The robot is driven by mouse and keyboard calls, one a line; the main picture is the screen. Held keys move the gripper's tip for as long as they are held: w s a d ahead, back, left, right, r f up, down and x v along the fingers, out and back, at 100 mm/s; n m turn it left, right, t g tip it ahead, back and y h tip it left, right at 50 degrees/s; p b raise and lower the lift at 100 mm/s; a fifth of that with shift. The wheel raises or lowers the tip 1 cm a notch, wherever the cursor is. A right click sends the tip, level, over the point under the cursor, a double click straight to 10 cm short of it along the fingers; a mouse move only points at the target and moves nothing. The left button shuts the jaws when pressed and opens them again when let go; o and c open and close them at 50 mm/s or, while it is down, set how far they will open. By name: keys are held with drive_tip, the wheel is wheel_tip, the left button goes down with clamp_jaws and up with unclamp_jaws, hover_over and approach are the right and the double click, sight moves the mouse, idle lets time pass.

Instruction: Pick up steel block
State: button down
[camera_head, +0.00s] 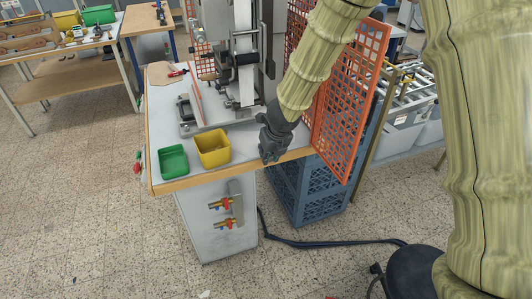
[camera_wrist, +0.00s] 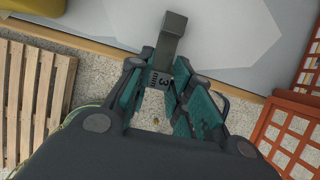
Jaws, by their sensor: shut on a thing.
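The steel block (camera_wrist: 173,24) is a grey bar that sticks out beyond my fingers in the wrist view. My gripper (camera_wrist: 158,76) is shut on its near part, between the two teal-dark fingers. The bar reaches over the front edge of the workbench in that view; whether it touches the surface I cannot tell. In the head view my gripper (camera_head: 268,151) is at the bench's front right, right of the yellow bin, and the block cannot be made out there.
On the workbench (camera_head: 222,111) stand a yellow bin (camera_head: 213,148), a green bin (camera_head: 173,162) and the stamping press (camera_head: 243,75). Orange mesh guards (camera_head: 347,105) rise close on the right. Blue crates (camera_head: 305,190) stand below. A slatted wooden thing (camera_wrist: 35,100) shows left in the wrist view.

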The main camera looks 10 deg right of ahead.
sight(270, 156)
drive_tip(key=shift+r, duration=0.1)
wheel_tip(270, 156, up, 8)
drive_tip(key=p, duration=0.3)
drive_tip(key=shift+r, duration=0.9)
